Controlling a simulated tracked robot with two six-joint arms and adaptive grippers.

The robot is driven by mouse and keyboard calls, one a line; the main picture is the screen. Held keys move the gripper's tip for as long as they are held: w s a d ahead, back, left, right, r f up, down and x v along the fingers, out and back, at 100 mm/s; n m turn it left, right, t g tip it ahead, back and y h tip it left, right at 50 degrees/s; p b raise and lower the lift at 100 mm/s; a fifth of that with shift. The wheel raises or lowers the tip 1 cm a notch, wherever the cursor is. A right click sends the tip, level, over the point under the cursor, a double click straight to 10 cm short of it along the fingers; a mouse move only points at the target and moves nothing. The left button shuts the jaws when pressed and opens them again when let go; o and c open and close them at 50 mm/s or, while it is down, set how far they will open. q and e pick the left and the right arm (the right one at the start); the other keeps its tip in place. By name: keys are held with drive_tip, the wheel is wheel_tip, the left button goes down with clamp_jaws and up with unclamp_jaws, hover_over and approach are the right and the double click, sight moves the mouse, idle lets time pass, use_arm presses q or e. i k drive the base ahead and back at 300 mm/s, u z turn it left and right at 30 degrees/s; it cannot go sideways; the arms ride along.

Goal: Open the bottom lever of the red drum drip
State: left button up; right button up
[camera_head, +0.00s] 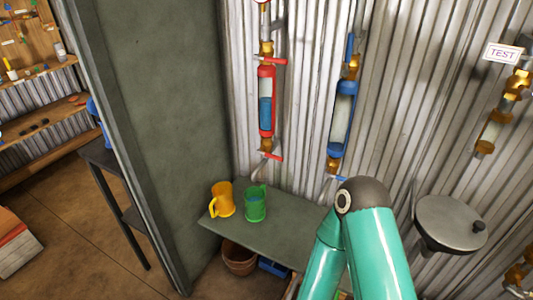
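The red drum drip (266,88) is mounted on the corrugated wall in the upper middle of the head view. Its sight glass holds blue liquid in the lower part. Its red bottom lever (271,155) sticks out to the right below the drum, nearly level. Its red top lever (276,61) also sticks out to the right. A teal arm of mine, bent at a dark joint, rises at the lower right of centre, apart from the red drum drip. Neither gripper is in view.
A blue drum drip (343,115) hangs to the right of the red one. Below, a green bench (290,234) bears a yellow mug (222,200) and a green mug (256,204). A round grey basin (450,222) and TEST-signed fittings (503,52) are at right. A dark partition (158,110) stands at left.

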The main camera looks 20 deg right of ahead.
sight(274, 157)
drive_tip(key=u, duration=0.05)
drive_tip(key=i, duration=0.9)
drive_tip(key=z, duration=0.1)
